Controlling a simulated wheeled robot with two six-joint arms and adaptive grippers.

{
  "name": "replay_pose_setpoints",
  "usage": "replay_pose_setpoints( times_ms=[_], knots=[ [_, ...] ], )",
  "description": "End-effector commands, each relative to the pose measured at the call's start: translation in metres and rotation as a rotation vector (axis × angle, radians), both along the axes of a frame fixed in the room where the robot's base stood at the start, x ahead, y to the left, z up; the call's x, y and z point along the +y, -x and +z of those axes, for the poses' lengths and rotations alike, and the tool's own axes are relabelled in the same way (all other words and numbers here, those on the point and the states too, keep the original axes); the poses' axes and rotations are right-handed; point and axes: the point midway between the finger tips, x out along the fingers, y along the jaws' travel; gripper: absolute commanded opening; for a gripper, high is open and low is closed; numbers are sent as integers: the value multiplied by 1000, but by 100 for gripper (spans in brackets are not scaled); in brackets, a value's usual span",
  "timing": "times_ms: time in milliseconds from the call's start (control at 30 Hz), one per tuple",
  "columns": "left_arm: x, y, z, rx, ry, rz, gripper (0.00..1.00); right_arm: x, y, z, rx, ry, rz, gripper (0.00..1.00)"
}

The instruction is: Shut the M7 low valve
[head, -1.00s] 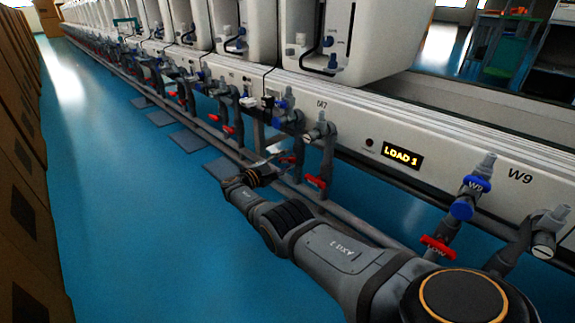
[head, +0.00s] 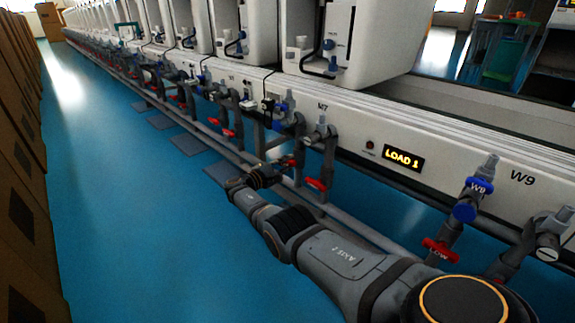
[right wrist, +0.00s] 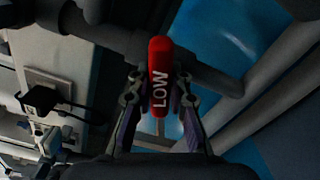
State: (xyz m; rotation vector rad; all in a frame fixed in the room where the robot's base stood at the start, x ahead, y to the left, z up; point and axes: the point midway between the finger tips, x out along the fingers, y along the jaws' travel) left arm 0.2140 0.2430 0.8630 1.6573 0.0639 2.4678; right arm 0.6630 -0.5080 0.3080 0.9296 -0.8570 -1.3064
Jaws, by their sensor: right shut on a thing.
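In the right wrist view a red valve handle marked LOW (right wrist: 160,75) stands upright in the picture, between the two fingers of my right gripper (right wrist: 159,86). The fingers are shut on it from both sides. In the head view my right gripper (head: 280,165) reaches the pipes just left of the M7 label, and the red handle (head: 292,162) is mostly hidden by it. A blue valve (head: 283,107) sits higher on that pipe. My left gripper is not in view.
Another red handle (head: 317,184) hangs just right of my right gripper. A lit LOAD 1 display (head: 403,158) is on the white rail. Grey pipes run along the row. A W9 blue valve (head: 465,212) and red LOW handle (head: 440,249) stand near my arm. The blue floor at left is clear.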

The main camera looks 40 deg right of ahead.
Motion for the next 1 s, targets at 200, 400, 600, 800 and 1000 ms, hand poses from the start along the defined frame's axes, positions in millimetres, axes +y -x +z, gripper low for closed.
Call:
replay_pose_setpoints(
  times_ms=[200,400,600,800,1000],
  knots=[
    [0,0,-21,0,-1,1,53,0,1,-4,-264,-20,3,0],
    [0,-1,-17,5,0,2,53,1,1,2,-419,-34,1,0],
    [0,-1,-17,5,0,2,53,1,2,1,-425,-34,0,0],
    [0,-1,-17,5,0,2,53,1,2,1,-423,-34,-1,35],
    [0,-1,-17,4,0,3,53,0,1,1,-423,-34,1,42]
  ],
)
